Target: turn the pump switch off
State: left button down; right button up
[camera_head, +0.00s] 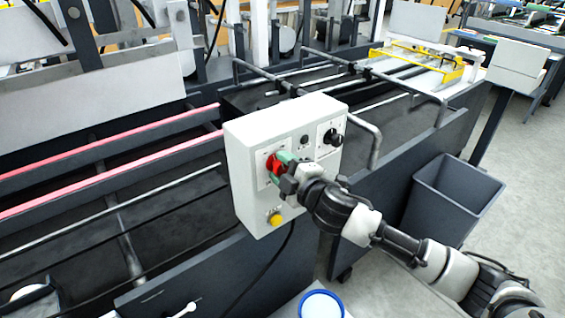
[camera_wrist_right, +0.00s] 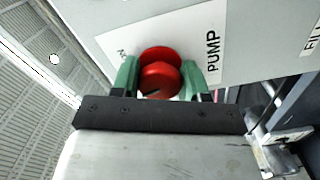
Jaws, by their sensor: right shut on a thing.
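The pump switch is a red rotary knob (camera_wrist_right: 159,78) on a white label marked PUMP in the right wrist view. In the head view the red switch (camera_head: 272,163) sits on the front of a light grey control box (camera_head: 245,150). My right gripper (camera_head: 282,168) reaches it from the right, and its green fingertips also show in the right wrist view (camera_wrist_right: 162,80), one on each side of the knob. The gripper is shut on the knob. The fingers partly hide the switch in the head view. My left gripper is not in view.
The box also carries a black knob (camera_head: 333,137) at upper right and a yellow button (camera_head: 275,219) below. A grey bin (camera_head: 455,195) stands on the floor to the right. A bent metal rail (camera_head: 372,145) is beside the box. A blue-rimmed round container (camera_head: 322,305) is at the bottom.

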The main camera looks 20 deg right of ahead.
jog(key=shift+n+p, duration=0.75)
jog(key=shift+n, duration=1.45)
jog(key=o, duration=0.9)
jog(key=shift+s, duration=0.1)
jog(key=b+v, duration=0.3)
jog(key=v, duration=0.7)
jog(key=shift+s+b, duration=0.35)
jog(key=shift+d, duration=0.15)
